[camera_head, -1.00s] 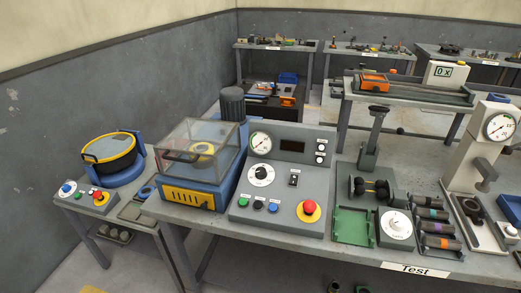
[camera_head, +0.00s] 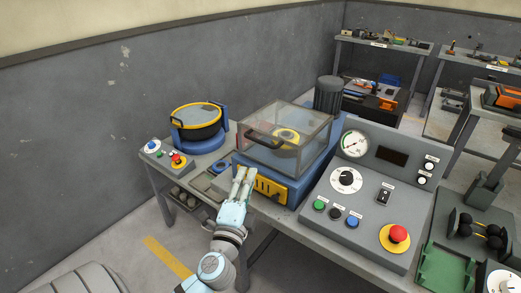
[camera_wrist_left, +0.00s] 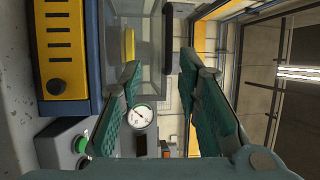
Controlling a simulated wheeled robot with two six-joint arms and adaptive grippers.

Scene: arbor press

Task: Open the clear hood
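The clear hood (camera_head: 290,135) is a transparent box, shut over a blue base with a yellow slotted front panel (camera_head: 268,188). A dark handle (camera_head: 262,138) sits on its front face. A yellow ring shows inside. My left gripper (camera_head: 244,172) is in front of the hood, below the handle and apart from it. In the left wrist view its two teal fingers (camera_wrist_left: 157,72) are spread with nothing between them. Part of the clear hood (camera_wrist_left: 140,25) and the yellow panel (camera_wrist_left: 62,45) show there at upper left. My right gripper is in neither view.
A grey control panel (camera_head: 365,200) with a gauge, knob and red button stands right of the hood. A dark motor cylinder (camera_head: 328,95) is behind the hood.

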